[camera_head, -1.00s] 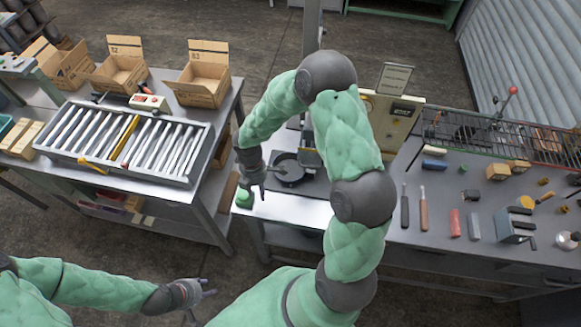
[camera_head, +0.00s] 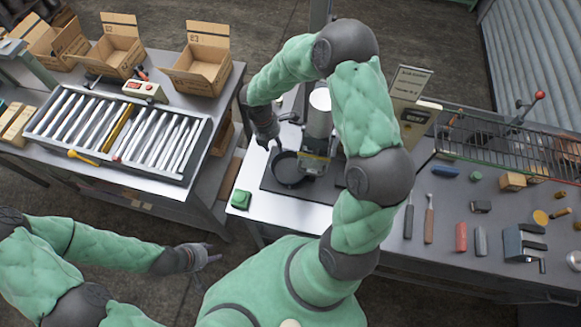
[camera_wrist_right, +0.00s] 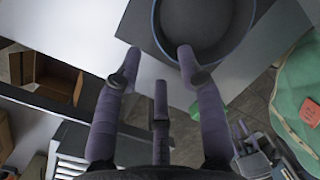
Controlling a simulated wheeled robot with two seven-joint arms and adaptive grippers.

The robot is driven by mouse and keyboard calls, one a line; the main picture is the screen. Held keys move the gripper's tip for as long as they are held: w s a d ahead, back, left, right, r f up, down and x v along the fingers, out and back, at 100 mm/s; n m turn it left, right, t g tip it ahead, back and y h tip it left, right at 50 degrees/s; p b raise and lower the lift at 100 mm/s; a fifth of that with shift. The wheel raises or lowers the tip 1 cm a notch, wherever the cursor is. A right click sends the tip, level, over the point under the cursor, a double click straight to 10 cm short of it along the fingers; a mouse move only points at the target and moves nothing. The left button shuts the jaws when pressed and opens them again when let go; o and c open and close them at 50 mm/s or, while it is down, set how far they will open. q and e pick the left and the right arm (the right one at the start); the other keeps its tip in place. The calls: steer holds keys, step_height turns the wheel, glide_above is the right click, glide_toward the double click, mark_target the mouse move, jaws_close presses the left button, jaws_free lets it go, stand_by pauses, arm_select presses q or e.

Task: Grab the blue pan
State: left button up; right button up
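The pan (camera_head: 287,181) is a dark round pan on a dark mat or plate near the left end of the right-hand bench. In the right wrist view its bluish rim and grey inside (camera_wrist_right: 205,28) show at the top, cut off by the frame. My right gripper (camera_head: 273,147) is at the pan's upper-left side. Its fingers (camera_wrist_right: 158,62) are spread and empty; one fingertip is close to the rim, and contact cannot be told. My left gripper (camera_head: 212,254) is open and empty, over the floor gap before the benches.
A grey machine head (camera_head: 317,150) stands right beside the pan. Tools and a wire rack (camera_head: 500,148) lie to the right. A roller tray (camera_head: 110,135) and cardboard boxes occupy the left table.

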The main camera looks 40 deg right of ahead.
mark_target(279, 160)
steer(key=f, duration=0.3)
steer(key=shift+d, duration=0.3)
steer(key=shift+s+a+f, duration=0.1)
steer(key=shift+s+f, duration=0.05)
steer(key=shift+f, duration=0.45)
step_height(279, 160, down, 4)
steer(key=shift+s+r, duration=0.15)
jaws_close()
